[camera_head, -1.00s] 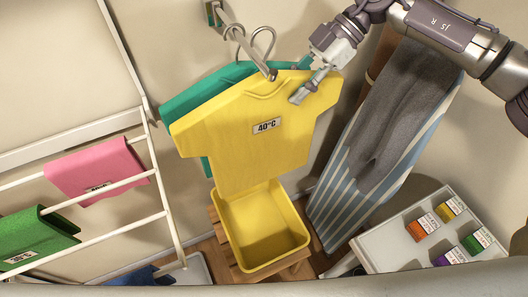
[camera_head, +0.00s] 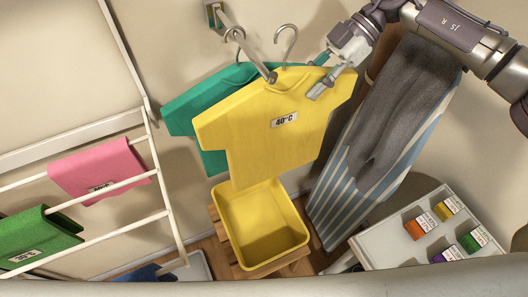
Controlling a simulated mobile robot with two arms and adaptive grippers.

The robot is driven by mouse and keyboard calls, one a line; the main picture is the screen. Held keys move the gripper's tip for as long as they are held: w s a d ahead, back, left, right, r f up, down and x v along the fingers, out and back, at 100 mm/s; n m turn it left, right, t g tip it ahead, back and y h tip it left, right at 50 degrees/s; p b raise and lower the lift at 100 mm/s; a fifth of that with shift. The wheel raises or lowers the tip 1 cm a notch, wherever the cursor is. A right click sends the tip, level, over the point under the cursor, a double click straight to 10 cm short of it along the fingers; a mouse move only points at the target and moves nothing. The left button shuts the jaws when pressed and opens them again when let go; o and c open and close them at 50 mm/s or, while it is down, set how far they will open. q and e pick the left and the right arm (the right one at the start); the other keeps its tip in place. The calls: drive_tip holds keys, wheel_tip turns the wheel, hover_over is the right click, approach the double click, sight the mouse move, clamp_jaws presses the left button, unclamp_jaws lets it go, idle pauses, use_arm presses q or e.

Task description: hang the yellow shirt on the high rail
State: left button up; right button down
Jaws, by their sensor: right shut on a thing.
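The yellow shirt (camera_head: 262,135) with a 40°C label is upright and slightly tilted, above the yellow bin. My right gripper (camera_head: 322,85) is shut on it near the shoulder at the picture's right. Its hanger hook (camera_head: 287,44) stands to the right of the high rail (camera_head: 245,42) and looks apart from it. The rail runs out from its wall bracket, and its free end shows in front of the shirt's collar. My left gripper is out of view.
A teal shirt (camera_head: 183,112) hangs on the rail behind the yellow one. The yellow bin (camera_head: 302,238) stands below. A white drying rack (camera_head: 110,232) with pink (camera_head: 98,168) and green (camera_head: 35,232) cloths is at left. A striped ironing board (camera_head: 335,195) and a white table (camera_head: 385,255) with several small boxes are at right.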

drive_tip(key=shift+w+d+p, duration=0.15)
drive_tip(key=shift+w+d, duration=0.1)
drive_tip(key=shift+d, duration=0.35)
drive_tip(key=shift+w+d+p, duration=0.15)
drive_tip(key=shift+w+d, duration=0.05)
drive_tip(key=shift+d, duration=0.45)
drive_tip(key=shift+w+d+p, duration=0.15)
drive_tip(key=shift+w+d, duration=0.1)
drive_tip(key=shift+d, duration=0.35)
